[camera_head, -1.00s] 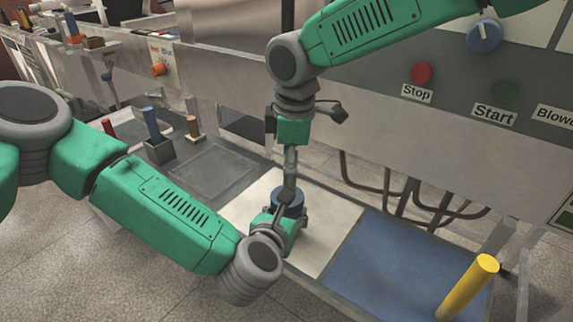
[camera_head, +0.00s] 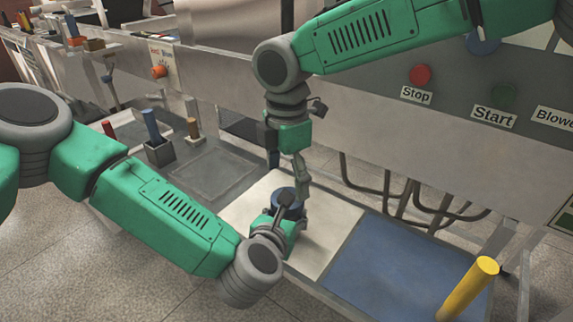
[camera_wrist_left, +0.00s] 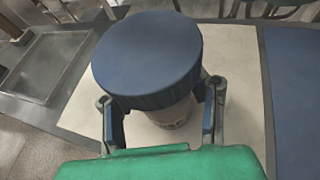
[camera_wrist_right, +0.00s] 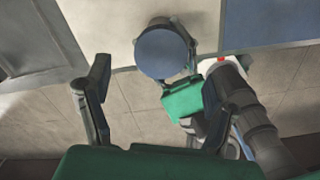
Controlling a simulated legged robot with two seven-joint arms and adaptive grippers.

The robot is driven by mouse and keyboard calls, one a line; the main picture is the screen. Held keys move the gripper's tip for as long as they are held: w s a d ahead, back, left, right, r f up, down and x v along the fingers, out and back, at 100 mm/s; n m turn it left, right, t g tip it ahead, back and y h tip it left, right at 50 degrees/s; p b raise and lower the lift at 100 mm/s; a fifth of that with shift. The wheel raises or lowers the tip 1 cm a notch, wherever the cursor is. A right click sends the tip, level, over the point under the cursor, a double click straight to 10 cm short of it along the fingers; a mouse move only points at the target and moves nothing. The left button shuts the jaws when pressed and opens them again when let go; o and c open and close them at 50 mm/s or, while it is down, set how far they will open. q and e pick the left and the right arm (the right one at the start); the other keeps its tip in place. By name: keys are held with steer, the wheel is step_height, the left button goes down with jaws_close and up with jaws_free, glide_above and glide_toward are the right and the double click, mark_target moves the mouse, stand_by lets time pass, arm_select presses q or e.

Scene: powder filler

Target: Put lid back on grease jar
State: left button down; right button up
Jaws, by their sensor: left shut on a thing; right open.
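The grease jar (camera_wrist_left: 172,115) is pale and stands over the light mat, with the wide dark-blue lid (camera_wrist_left: 148,55) on its top. The lid also shows in the head view (camera_head: 286,199) and the right wrist view (camera_wrist_right: 163,52). I cannot tell whether the lid is fully seated. My left gripper (camera_wrist_left: 160,118) is shut around the jar body below the lid. My right gripper (camera_head: 288,174) is open above the lid, its fingers spread apart. In the right wrist view the lid shows beyond and between the fingers. Most of the jar is hidden in the head view.
The light mat (camera_head: 322,237) lies between a grey tray (camera_head: 207,178) and a blue mat (camera_head: 400,268). A yellow cylinder (camera_head: 467,290) stands at the right edge. The machine panel with its red stop button (camera_head: 420,75) rises behind. Small coloured posts stand at left.

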mark_target(287, 218)
steer(key=shift+f, duration=2.75)
steer(key=shift+c, duration=0.4)
steer(key=c, duration=1.2)
arm_select(q)
steer(key=shift+d, duration=0.1)
arm_select(e)
steer(key=m, duration=0.8)
steer(key=shift+m, duration=0.4)
steer(key=o, duration=1.3)
steer(key=shift+c, duration=0.2)
